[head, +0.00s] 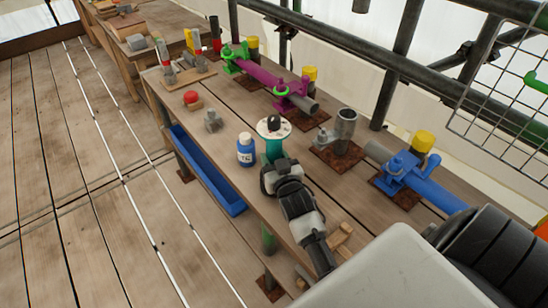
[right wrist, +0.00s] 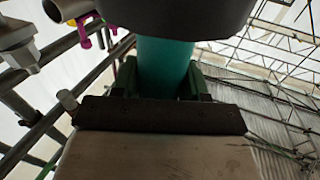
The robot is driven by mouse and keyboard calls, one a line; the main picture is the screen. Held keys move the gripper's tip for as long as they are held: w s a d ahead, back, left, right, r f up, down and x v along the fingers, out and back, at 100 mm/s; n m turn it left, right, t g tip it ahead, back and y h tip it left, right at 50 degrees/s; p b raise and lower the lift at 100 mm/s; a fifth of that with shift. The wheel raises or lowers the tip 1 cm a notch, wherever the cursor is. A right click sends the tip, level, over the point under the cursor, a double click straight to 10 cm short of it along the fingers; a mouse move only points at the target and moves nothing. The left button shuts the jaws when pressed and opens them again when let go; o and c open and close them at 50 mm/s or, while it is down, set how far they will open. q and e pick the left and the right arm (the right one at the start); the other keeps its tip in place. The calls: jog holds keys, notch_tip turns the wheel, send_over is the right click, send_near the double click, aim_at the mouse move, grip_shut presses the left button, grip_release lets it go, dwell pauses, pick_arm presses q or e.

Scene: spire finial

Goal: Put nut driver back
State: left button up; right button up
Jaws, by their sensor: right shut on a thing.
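My right gripper (head: 272,168) reaches over the wooden bench and is shut on a teal cylinder (head: 274,150), which looks like the nut driver's handle. The teal cylinder also shows in the right wrist view (right wrist: 165,66), upright between the fingers. A pale round disc with a dark knob (head: 273,126) sits at its top in the head view. In the right wrist view a wide dark round underside (right wrist: 180,14) covers the top of the cylinder. The driver's tip and storage place cannot be made out. My left gripper is not in view.
A blue bottle (head: 245,150) stands close left of the gripper. Grey clamp pieces (head: 212,121) and a red button (head: 191,98) lie farther back. A blue trough (head: 205,172) runs along the bench edge. Pipes with magenta (head: 262,76) and blue (head: 405,170) clamps line the right.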

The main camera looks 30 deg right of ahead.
jog(key=shift+r, duration=0.15)
jog(key=o, duration=1.1)
jog(key=shift+o, duration=0.9)
jog(key=shift+s+f, duration=0.1)
jog(key=shift+f, duration=0.15)
jog(key=o, duration=0.4)
jog(key=shift+r, duration=0.1)
jog(key=shift+c, duration=0.2)
jog(key=shift+f+b, duration=0.4)
jog(key=shift+f, duration=0.15)
jog(key=shift+s, duration=0.1)
jog(key=shift+p+v, duration=0.65)
jog(key=shift+v, duration=0.4)
jog(key=p+v, duration=0.2)
jog(key=v, duration=0.4)
jog(key=shift+s+p, duration=0.35)
